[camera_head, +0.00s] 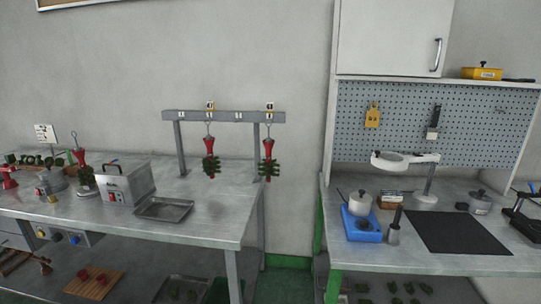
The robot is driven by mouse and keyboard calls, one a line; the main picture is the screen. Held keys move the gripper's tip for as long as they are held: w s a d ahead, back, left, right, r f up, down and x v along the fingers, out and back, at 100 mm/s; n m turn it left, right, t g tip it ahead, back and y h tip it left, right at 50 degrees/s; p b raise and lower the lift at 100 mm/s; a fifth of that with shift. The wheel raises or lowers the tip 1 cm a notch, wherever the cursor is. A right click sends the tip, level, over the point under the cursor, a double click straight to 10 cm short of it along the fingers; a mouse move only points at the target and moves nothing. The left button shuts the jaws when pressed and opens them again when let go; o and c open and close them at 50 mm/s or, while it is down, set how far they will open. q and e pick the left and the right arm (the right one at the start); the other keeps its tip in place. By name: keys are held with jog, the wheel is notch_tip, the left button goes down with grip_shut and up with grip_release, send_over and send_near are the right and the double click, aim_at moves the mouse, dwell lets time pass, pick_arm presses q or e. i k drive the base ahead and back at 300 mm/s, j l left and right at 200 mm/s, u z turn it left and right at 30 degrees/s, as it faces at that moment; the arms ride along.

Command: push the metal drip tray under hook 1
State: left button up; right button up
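The metal drip tray (164,209) is a shallow, empty rectangular tray lying flat on the left metal table (215,222). It is near the front edge, just right of a metal box. A grey hook rack (225,116) stands at the back of this table. A red and green tree-like piece (211,164) hangs at its left part and another (269,167) at its right end. The tray is left of and nearer than the left hanging piece. The small rack labels are too small to read surely, so I cannot tell which is hook 1. Neither gripper is in view.
The metal box (125,182) stands close to the tray's left side. The tabletop right of the tray is clear up to the rack's right post (257,150). A separate workbench (385,258) with a blue heater (361,226) stands at the right, past a gap.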

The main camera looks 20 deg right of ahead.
aim_at(170, 211)
jog(key=i+j+z, duration=0.2)
jog(key=j+z, duration=0.15)
jog(key=i+j+z, duration=0.1)
jog(key=j+z, duration=0.25)
jog(key=j, duration=0.15)
jog(key=j+z, duration=0.4)
jog(key=i+j, duration=0.05)
jog(key=j, duration=0.05)
